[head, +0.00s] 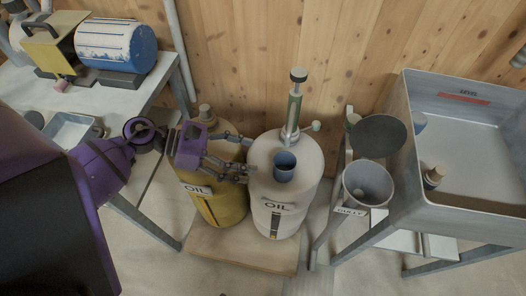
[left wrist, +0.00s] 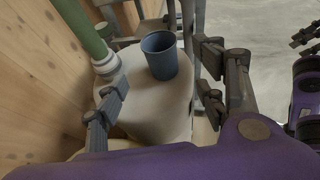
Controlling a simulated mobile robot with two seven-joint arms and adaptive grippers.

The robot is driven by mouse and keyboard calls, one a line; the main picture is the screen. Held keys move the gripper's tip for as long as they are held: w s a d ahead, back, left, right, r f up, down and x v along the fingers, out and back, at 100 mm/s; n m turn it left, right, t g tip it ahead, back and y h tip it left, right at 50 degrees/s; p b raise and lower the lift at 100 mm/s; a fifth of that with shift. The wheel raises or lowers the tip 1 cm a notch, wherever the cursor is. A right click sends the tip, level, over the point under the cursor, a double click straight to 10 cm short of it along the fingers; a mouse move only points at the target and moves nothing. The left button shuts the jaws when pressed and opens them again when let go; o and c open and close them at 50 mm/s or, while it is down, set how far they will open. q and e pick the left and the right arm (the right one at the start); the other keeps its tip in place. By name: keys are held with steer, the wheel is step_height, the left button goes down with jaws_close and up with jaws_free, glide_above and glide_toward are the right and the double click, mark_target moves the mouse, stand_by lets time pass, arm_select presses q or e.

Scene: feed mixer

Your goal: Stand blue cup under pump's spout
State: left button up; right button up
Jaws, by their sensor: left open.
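The blue cup (head: 285,166) stands upright on top of the white oil drum (head: 286,205). It also shows in the left wrist view (left wrist: 160,56). The green pump (head: 293,112) with a black knob rises from the drum behind the cup. A small pale green end piece (head: 316,126), perhaps the spout, shows at its right. My left gripper (head: 245,160) is open and empty, left of the cup with its fingers pointing at it. In the left wrist view the cup is beyond the fingertips. Part of what looks like my right gripper (left wrist: 306,42) shows at the right edge; its jaws are unclear.
A yellow oil drum (head: 223,208) stands left of the white one on a wooden platform (head: 235,254). A grey funnel (head: 368,187) and a large grey basin (head: 450,205) stand at the right. A table with a blue motor (head: 115,42) is at the left.

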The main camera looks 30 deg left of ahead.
arm_select(q)
steer(key=shift+v, duration=1.25)
